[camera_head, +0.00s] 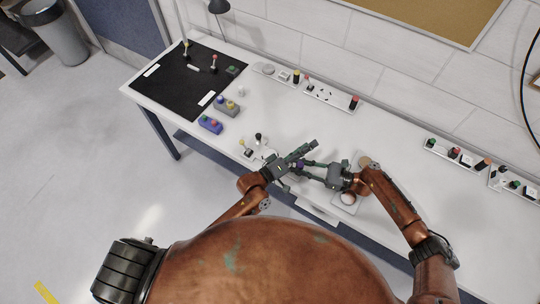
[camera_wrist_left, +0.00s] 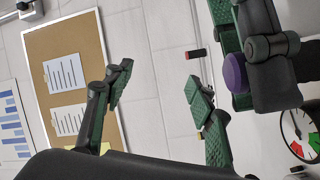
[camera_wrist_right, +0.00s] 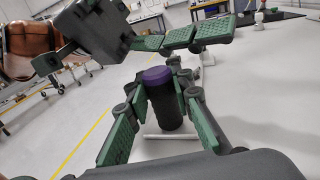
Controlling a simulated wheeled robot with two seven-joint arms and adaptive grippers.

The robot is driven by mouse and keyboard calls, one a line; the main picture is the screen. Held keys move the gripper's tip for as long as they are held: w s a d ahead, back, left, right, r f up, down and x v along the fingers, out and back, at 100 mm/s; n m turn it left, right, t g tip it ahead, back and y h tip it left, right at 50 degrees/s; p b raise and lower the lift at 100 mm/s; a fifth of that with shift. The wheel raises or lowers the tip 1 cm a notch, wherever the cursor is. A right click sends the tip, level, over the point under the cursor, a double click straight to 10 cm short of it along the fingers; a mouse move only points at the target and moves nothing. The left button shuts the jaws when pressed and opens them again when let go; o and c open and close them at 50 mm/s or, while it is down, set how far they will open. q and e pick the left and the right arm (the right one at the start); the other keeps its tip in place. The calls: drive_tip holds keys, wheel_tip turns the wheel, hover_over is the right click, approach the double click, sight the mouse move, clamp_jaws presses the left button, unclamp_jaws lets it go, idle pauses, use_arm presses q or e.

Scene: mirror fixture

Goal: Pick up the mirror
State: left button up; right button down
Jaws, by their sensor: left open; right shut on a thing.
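My right gripper (camera_wrist_right: 161,90) is shut on a black cylinder with a purple top (camera_wrist_right: 168,101), which sits between its fingers. The purple top also shows in the left wrist view (camera_wrist_left: 236,73) and, small, in the head view (camera_head: 300,165). My left gripper (camera_head: 314,152) is open and empty, close beside the right one over the table. Its fingers stand apart in the left wrist view (camera_wrist_left: 163,92). A round, shiny disc (camera_head: 348,198) on a pale plate lies below my right wrist; I cannot tell whether it is the mirror.
The white table (camera_head: 290,120) carries a black mat (camera_head: 185,95) at left. Fixture strips with knobs (camera_head: 330,97) line the wall, with another strip (camera_head: 470,160) at right. Purple (camera_head: 210,124) and yellow-topped (camera_head: 227,106) button boxes stand left of the grippers. Bare table lies behind them.

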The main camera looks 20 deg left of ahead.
use_arm(q)
drive_tip(key=f+m+g+y, duration=0.1)
drive_tip(key=m+g, duration=0.1)
drive_tip(key=g, duration=0.1)
drive_tip(key=d+f+m+g+y, duration=0.1)
drive_tip(key=f+m+g, duration=0.1)
drive_tip(key=g, duration=0.2)
drive_tip(key=d+f+m+g+y, duration=0.1)
drive_tip(key=m+g, duration=0.2)
drive_tip(key=g, duration=0.1)
drive_tip(key=shift+w+d+f, duration=0.2)
drive_tip(key=shift+w, duration=0.1)
drive_tip(key=a+g+y, duration=0.2)
drive_tip(key=a+y, duration=0.2)
drive_tip(key=a, duration=0.1)
wheel_tip(320, 180, up, 5)
drive_tip(key=m+g+y, duration=0.1)
drive_tip(key=y, duration=0.4)
hover_over(270, 152)
drive_tip(key=f, duration=0.7)
drive_tip(key=s+f, duration=0.1)
drive_tip(key=f, duration=0.2)
drive_tip(key=shift+d+f, duration=0.2)
drive_tip(key=shift+f, duration=0.15)
drive_tip(key=shift+c, duration=0.3)
drive_tip(key=c, duration=0.9)
